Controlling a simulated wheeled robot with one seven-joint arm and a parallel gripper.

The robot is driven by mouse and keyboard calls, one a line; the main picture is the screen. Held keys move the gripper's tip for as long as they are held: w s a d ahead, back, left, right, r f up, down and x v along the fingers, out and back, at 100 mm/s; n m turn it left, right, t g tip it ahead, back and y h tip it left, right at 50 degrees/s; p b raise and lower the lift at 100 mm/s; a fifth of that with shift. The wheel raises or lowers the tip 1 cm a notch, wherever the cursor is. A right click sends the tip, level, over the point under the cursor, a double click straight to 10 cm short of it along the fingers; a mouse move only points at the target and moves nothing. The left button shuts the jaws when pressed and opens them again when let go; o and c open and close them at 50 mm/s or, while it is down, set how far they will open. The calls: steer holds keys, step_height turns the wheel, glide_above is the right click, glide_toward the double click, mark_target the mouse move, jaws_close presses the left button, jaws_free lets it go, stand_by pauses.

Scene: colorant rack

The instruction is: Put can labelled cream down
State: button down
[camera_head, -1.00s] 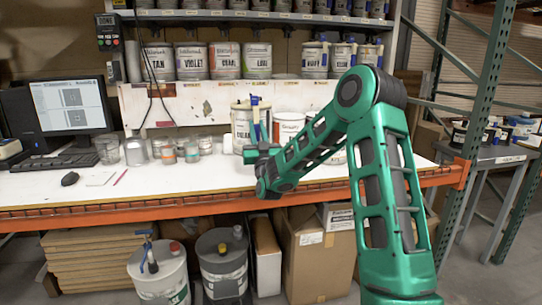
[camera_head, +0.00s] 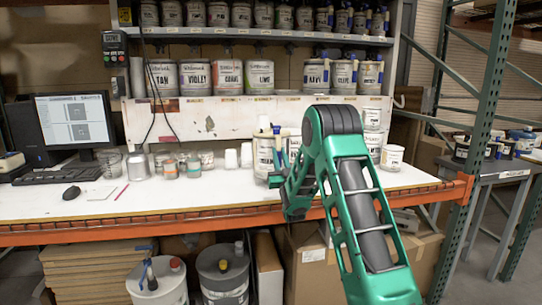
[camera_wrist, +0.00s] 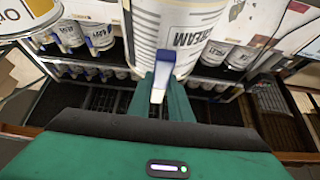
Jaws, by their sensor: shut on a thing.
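The cream can (camera_head: 263,158) is white with a printed label. It stands upright over the white worktop, left of my arm. Its label reads CREAM in the wrist view (camera_wrist: 178,32), where the can fills the top middle. My gripper (camera_head: 277,162) is at the can's near right side and is shut on it. In the wrist view my gripper's fingers (camera_wrist: 162,88) close around a blue and white handle piece at the can. My arm hides part of the can's right side. I cannot tell whether its base touches the worktop (camera_head: 215,195).
Small jars (camera_head: 180,163) and a keyboard (camera_head: 65,174) lie to the left. White cans (camera_head: 392,157) stand right of my arm. A shelf of labelled cans (camera_head: 227,76) runs behind. The front left of the worktop is mostly clear.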

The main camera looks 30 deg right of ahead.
steer(key=shift+w+d, duration=0.1)
steer(key=shift+d, duration=0.35)
steer(key=shift+f, duration=2.1)
steer(key=c, duration=2)
jaws_free()
steer(key=shift+f, duration=0.35)
steer(key=o, duration=0.4)
steer(key=shift+r, duration=0.15)
